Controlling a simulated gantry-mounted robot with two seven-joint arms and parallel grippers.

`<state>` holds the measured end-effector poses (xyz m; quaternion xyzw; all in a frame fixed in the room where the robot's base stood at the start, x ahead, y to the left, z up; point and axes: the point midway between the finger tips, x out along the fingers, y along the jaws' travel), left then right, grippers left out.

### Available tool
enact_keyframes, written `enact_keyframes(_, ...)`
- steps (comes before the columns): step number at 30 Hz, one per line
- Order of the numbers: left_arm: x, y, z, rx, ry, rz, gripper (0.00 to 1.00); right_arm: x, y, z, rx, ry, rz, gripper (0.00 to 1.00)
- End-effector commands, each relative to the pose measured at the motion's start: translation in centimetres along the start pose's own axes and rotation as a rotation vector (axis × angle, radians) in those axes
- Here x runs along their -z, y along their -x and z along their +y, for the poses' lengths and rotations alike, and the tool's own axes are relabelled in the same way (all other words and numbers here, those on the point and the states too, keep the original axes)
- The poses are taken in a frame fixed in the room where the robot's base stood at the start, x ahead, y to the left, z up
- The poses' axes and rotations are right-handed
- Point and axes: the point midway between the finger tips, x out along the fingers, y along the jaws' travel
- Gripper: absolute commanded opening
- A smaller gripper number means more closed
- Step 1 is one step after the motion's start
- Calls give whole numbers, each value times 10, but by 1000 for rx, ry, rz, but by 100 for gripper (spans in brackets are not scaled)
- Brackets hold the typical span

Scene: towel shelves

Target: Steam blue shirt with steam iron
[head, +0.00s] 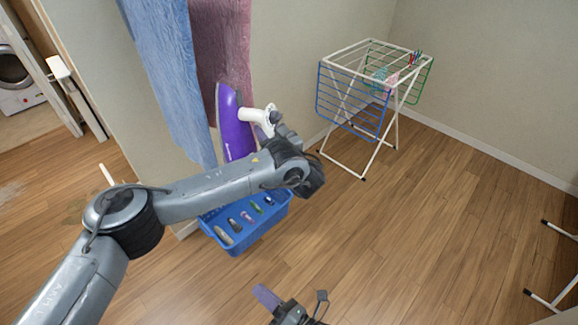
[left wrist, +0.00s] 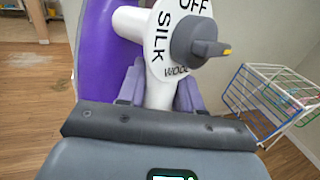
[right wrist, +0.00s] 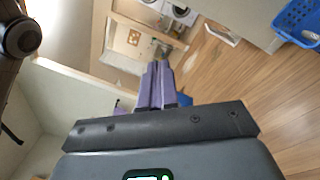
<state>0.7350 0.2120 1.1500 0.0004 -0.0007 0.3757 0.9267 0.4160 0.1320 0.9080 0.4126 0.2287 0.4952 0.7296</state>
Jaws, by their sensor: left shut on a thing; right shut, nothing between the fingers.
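The blue shirt (head: 165,70) hangs as a long cloth at upper left in the head view, beside a mauve cloth (head: 222,45). The purple steam iron (head: 232,130) is upright in front of the cloths' lower part; I cannot tell if it touches them. It also shows in the left wrist view (left wrist: 97,60). My left gripper (left wrist: 158,88) is shut on its white handle. A white dial marked OFF, SILK and another partly covered word has a dark knob (left wrist: 198,42) with a yellow tip pointing right. My right gripper (right wrist: 157,72) is shut and empty, low in the head view, away from the shirt.
A blue basket (head: 238,238) stands on the floor below the cloths, partly behind my left arm. A drying rack (head: 350,95) with small items stands at the back. White rack legs (head: 553,300) show at the right edge. The wood floor between is clear.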

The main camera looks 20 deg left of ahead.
Motion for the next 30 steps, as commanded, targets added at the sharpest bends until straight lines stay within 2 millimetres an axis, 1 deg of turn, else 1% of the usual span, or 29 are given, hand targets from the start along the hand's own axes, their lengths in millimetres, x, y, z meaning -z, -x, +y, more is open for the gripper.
enact_keyframes(1, -3, 0, 0, -2, 1, -4, 2, -6, -2, -5, -18, 67, 31, 0)
enact_keyframes(5, -3, 0, 0, -2, 1, -4, 2, -19, -2, -18, -57, 215, 104, 0)
enact_keyframes(8, -3, 0, 0, -2, 1, -4, 2, -36, -1, -30, -72, 317, 156, 0)
enact_keyframes(11, -3, 0, 0, -2, 1, -4, 2, -60, 2, -43, -70, 408, 203, 0)
enact_keyframes(14, -3, 0, 0, -2, 1, -4, 2, -90, 6, -56, -51, 495, 244, 0)
enact_keyframes(17, -3, 0, 0, -2, 1, -4, 2, -127, 9, -67, -19, 587, 275, 0)
enact_keyframes(18, -3, 0, 0, -2, 1, -4, 2, -143, 10, -70, -5, 624, 284, 0)
enact_keyframes(20, -3, 0, 0, -2, 1, -4, 2, -168, 11, -70, 12, 677, 294, 0)
enact_keyframes(21, -3, 0, 0, -2, 1, -5, 2, -184, 12, -69, 22, 712, 299, 0)
enact_keyframes(24, -3, 0, 0, -2, 1, -4, 2, -224, 11, -61, 39, 791, 302, 0)
enact_keyframes(27, -3, 0, 0, -2, 1, -4, 2, -256, 8, -46, 42, 853, 296, 0)
enact_keyframes(30, -3, 0, 0, -2, 1, -4, 2, -281, 5, -32, 43, 898, 283, 0)
